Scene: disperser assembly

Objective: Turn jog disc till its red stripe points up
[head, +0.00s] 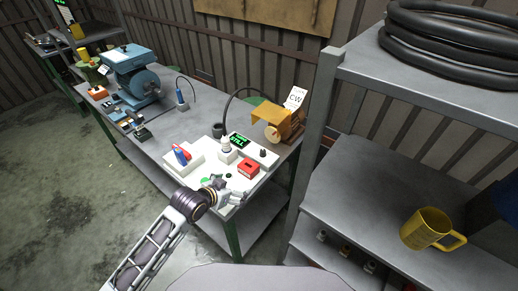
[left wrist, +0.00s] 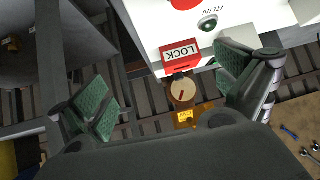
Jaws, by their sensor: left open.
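The jog disc, a tan round disc (head: 273,133), sits on the front of a yellow machine (head: 290,122) at the right end of the bench in the head view. In the left wrist view the disc (left wrist: 178,88) shows a short dark red stripe running slightly aslant from near its middle toward its lower edge in the picture. My left gripper (head: 226,191) is at the bench's near edge, apart from the disc. My right gripper is not in view.
A white console (head: 205,172) with a green display (head: 238,140) and a red block (head: 248,168) lies between my left gripper and the disc. A "CW" card (head: 295,98) stands behind the machine. A grey shelf (head: 370,120) bounds the right side. A blue machine (head: 130,70) stands further left.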

